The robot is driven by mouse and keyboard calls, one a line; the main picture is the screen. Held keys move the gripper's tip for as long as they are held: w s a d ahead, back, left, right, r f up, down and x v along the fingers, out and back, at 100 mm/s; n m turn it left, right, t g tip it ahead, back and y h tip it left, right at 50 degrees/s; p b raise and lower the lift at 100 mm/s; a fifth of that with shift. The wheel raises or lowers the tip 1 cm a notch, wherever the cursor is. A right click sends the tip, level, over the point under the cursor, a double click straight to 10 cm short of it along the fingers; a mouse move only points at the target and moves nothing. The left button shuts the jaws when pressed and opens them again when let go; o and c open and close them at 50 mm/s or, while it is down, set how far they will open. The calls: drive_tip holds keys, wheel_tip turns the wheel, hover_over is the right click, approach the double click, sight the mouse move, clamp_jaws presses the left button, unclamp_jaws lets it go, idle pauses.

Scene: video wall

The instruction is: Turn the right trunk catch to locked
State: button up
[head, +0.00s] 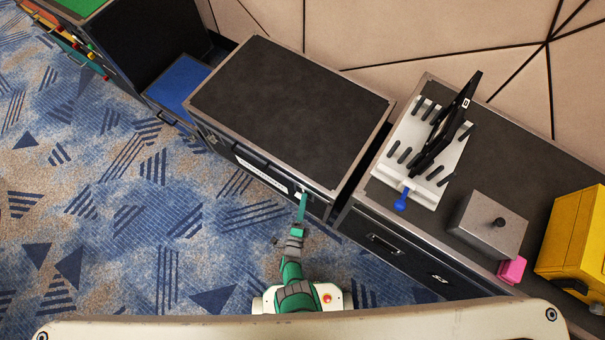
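The trunk (290,95) is a large dark case with metal edging in the middle of the head view. Its front side faces me and carries a long white strip (258,176). My arm reaches up from the bottom, and my gripper (303,196) is at the right part of the trunk's front, just below the lid edge. The right trunk catch is at or behind the gripper, too small and covered to make out its position. I cannot tell whether the gripper touches it or whether the fingers are open. A small fitting (211,138) shows at the front's left end.
Right of the trunk stands a dark cabinet (405,225) bearing a white pegged rack (415,160), a grey box (488,224), a pink block (511,270) and a yellow case (575,240). A blue-topped box (180,85) is left. The patterned carpet (110,210) is clear at left.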

drive_tip(key=shift+s+a, duration=0.1)
drive_tip(key=shift+s, duration=0.15)
drive_tip(key=v, duration=1)
drive_tip(key=shift+s, duration=0.25)
drive_tip(key=s+a+r+n+y, duration=0.1)
drive_tip(key=s+a+r+n, duration=0.25)
drive_tip(key=r, duration=0.25)
drive_tip(key=s+a+r+n+y, duration=0.2)
drive_tip(key=s+r+n, duration=0.1)
drive_tip(key=r+n, duration=0.15)
drive_tip(key=s+d+r+n+g, duration=0.1)
drive_tip(key=r+n, duration=0.5)
drive_tip(key=r, duration=1)
drive_tip(key=s+d+r+n+g+y, duration=0.1)
drive_tip(key=s+d+r+n, duration=0.2)
drive_tip(key=r, duration=1.3)
drive_tip(key=d+n, duration=0.2)
drive_tip(key=n, duration=0.2)
drive_tip(key=shift+r, duration=0.4)
